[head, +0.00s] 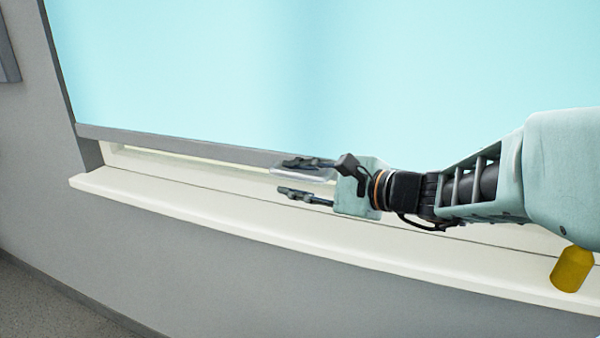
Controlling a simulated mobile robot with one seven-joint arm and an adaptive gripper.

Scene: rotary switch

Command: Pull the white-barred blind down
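The blind (250,70) is a large pale cyan sheet filling most of the upper picture. Its bottom bar (180,143) looks grey here and hangs just above the window sill, with a narrow light gap below its left part. A small pale piece (308,176) shows at the bar's lower edge, between my gripper's fingers; I cannot tell whether they touch it. My gripper (284,177) reaches in from the right with its fingers apart, one above the other, pointing left. The gripper and arm hide the bar to the right.
A white sill (200,206) runs under the blind from the left to the lower right, below my gripper. The grey wall (150,255) lies beneath it. A yellow object (571,269) shows below my arm at the right; I cannot tell what it is.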

